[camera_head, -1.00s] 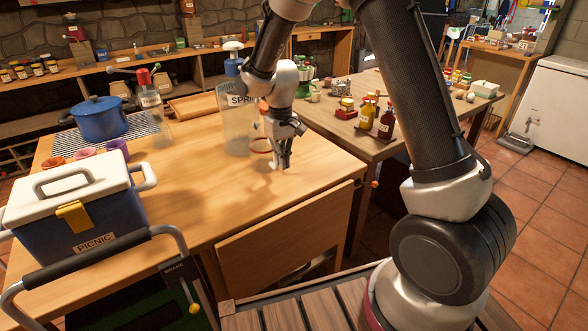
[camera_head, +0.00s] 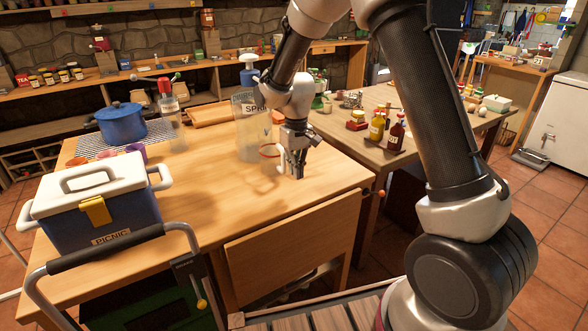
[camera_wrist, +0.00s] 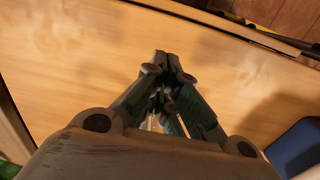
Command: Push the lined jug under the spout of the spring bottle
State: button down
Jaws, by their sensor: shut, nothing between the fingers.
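The spring bottle (camera_head: 251,135) is a large clear bottle with a blue pump top and a partly covered label. It stands upright on the wooden table. The lined jug (camera_head: 268,153) looks clear with a red line around it. It stands at the bottle's right front side, and my arm partly hides it. The spout and whether the jug is under it cannot be made out. My gripper (camera_head: 296,172) is shut and empty, pointing down low over the table just right of the jug. Contact is unclear. The wrist view shows its closed fingertips (camera_wrist: 168,58) over bare wood.
A picnic cooler (camera_head: 100,215) stands at the table's front left. A blue pot (camera_head: 122,122) and a clear bottle with a red top (camera_head: 170,118) are behind it. A second table (camera_head: 350,132) with sauce bottles adjoins on the right. The table's front middle is clear.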

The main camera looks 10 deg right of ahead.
notch_tip(320, 180, up, 9)
jog(key=s+d+r+m+t, duration=0.1)
jog(key=s+d+r, duration=0.3)
jog(key=s, duration=0.6)
jog(key=s+d+r+m+t, duration=0.1)
jog(key=s+d+r, duration=0.4)
jog(key=s, duration=0.5)
jog(key=s+d+r+m+t, duration=0.1)
jog(key=s+d+r, duration=0.3)
jog(key=s+d, duration=0.4)
jog(key=shift+s+d+r+t, duration=0.15)
jog(key=shift+s+d+t, duration=0.1)
jog(key=shift+s+t, duration=0.65)
